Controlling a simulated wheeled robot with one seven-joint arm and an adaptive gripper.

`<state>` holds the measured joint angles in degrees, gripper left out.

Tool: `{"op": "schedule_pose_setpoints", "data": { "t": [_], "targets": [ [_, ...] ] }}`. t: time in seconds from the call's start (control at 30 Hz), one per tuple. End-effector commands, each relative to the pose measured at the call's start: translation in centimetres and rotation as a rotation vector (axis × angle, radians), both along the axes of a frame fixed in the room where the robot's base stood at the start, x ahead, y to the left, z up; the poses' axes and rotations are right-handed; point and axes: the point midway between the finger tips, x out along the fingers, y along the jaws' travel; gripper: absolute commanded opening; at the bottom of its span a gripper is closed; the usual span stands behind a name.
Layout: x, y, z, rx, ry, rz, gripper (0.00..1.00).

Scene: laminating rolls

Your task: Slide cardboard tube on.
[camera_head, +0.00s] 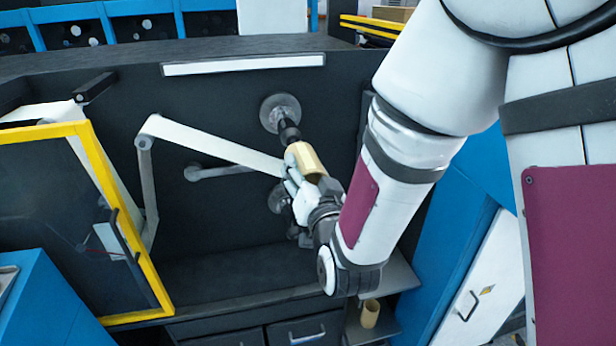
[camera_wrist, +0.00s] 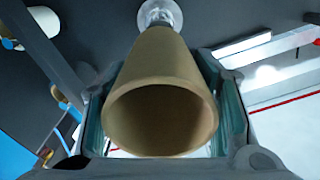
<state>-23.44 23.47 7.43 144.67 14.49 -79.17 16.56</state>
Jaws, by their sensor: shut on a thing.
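The tan cardboard tube (camera_head: 304,158) is held in my gripper (camera_head: 293,172), in front of the dark panel. In the wrist view the tube (camera_wrist: 158,75) points away from the camera with its near open end facing me, and a finger lies along each side. The dark spindle (camera_head: 289,132) stands out from a round grey flange (camera_head: 280,112). The tube's far end is at the spindle's tip, roughly in line with it. The flange also shows beyond the tube in the wrist view (camera_wrist: 160,13). I cannot tell whether the spindle's tip is inside the tube.
A white web (camera_head: 215,146) runs over rollers to the left and passes behind my gripper. A yellow-framed door (camera_head: 107,175) stands at the left. Another tan tube (camera_head: 370,313) stands on a low shelf. Blue cabinets flank the machine.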

Motion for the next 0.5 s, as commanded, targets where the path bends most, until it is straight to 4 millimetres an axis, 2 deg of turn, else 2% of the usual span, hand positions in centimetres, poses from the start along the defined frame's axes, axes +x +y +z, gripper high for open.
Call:
{"op": "schedule_pose_setpoints", "data": {
  "t": [0.5],
  "targets": [
    [0.94, 0.26, -0.09, -0.001, -0.001, 0.0, 0.25]
  ]
}}
